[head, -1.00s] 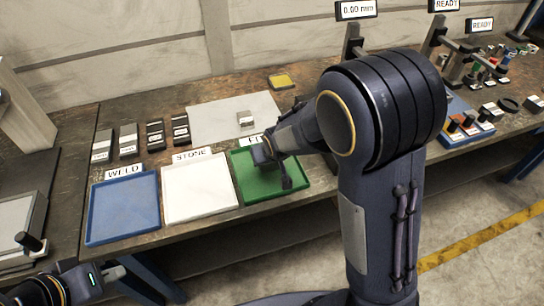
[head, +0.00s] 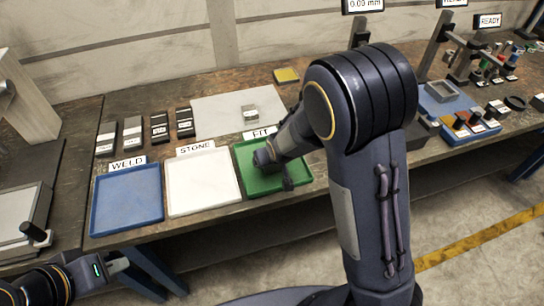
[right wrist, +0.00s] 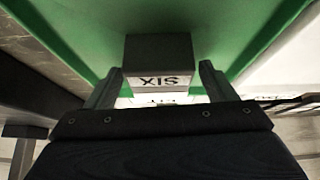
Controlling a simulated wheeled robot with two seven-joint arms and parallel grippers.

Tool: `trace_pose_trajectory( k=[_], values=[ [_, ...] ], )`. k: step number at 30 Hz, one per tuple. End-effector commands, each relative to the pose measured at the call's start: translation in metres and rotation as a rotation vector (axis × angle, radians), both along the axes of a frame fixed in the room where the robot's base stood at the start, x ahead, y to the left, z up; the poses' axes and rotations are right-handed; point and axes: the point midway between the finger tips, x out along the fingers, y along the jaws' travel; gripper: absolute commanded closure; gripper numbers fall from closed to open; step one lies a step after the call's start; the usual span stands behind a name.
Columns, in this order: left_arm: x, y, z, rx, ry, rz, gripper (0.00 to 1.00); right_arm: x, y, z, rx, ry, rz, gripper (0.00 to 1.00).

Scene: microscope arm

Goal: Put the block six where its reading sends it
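The block six (right wrist: 160,78) shows its upside-down SIX label in the right wrist view, over the green surface. It sits between the two fingers of my right gripper (right wrist: 160,75), with narrow gaps seeming to show beside it; whether it rests on the tray is unclear. In the head view my right arm reaches over the green FIT tray (head: 306,178) and hides the block. The white STONE tray (head: 203,185) and blue WELD tray (head: 127,200) lie to its left. My left gripper (head: 118,265) is at the lower left, away from the trays, its opening unclear.
A grey plate (head: 215,115) behind the trays bears a small grey block (head: 250,112). Several labelled blocks (head: 132,135) stand behind the WELD and STONE trays. A yellow piece (head: 286,75) lies at the back. A blue fixture (head: 450,105) and other gear fill the right side.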

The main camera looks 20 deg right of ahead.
Motion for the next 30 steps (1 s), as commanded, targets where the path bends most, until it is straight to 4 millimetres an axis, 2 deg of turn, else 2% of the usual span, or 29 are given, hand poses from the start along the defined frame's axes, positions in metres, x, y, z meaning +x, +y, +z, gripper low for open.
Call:
trace_pose_trajectory(
  k=[6,11,24,30],
  values=[
    [0.0,0.0,0.0,0.0,0.0,0.0,1.0,0.0,0.0,0.0,0.0,0.0,0.0,0.23],
    [0.0,0.0,0.004,0.0,0.0,0.0,1.0,-0.003,0.0,0.01,0.0,-0.002,0.001,0.23],
    [0.0,0.0,0.024,0.0,0.0,0.0,1.0,-0.051,0.0,0.087,0.002,-0.003,0.003,0.23],
    [0.0,0.0,0.031,0.0,0.0,0.0,1.0,-0.062,-0.001,0.103,0.0,-0.001,0.001,0.23]
  ],
)
